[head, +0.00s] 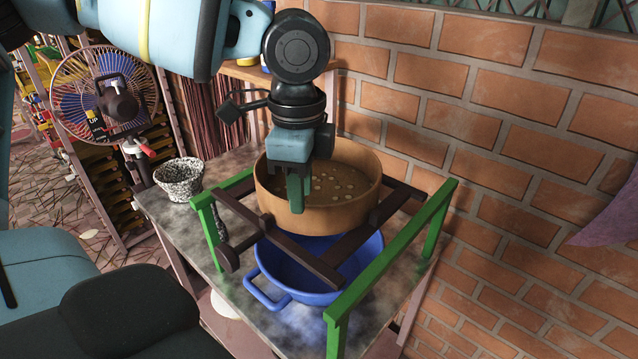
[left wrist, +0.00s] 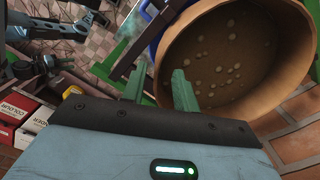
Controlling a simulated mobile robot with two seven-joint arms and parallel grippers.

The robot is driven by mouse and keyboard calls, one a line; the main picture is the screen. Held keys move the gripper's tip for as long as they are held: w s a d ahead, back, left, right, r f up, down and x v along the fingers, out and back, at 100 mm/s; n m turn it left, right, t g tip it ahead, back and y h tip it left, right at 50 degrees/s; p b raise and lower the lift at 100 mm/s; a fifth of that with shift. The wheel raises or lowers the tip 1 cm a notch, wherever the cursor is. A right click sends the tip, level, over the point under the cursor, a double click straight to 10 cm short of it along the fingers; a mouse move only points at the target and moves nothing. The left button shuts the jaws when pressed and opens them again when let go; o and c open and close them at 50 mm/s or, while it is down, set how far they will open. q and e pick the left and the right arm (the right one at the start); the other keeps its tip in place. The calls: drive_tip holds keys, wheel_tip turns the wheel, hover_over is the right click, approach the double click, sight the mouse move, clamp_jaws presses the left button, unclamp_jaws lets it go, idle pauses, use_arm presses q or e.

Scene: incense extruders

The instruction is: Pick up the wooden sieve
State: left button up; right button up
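The wooden sieve (head: 330,215) is a round tan tub with a brown floor and several pale discs on it. It rests on a dark wooden rack (head: 260,238) above a blue basin (head: 290,290). My left gripper (head: 298,190) points down at the sieve's near rim. In the left wrist view, the sieve (left wrist: 295,75) fills the upper right, and the left gripper's green fingers (left wrist: 160,80) stand apart, one outside the rim and one over the inside. A gap shows between them, and firm contact with the wall cannot be seen. My right gripper is out of view.
Green rails (head: 395,260) flank the rack on a grey table (head: 165,215). A speckled cup (head: 180,180) stands at the table's left. A brick wall (head: 530,120) closes off the right and back. A fan (head: 105,85) stands at the far left.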

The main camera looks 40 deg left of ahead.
sight(301, 229)
use_arm(q)
drive_tip(key=shift+a+f, duration=0.2)
drive_tip(key=shift+f, duration=2.4)
drive_tip(key=shift+c, duration=0.3)
clamp_jaws()
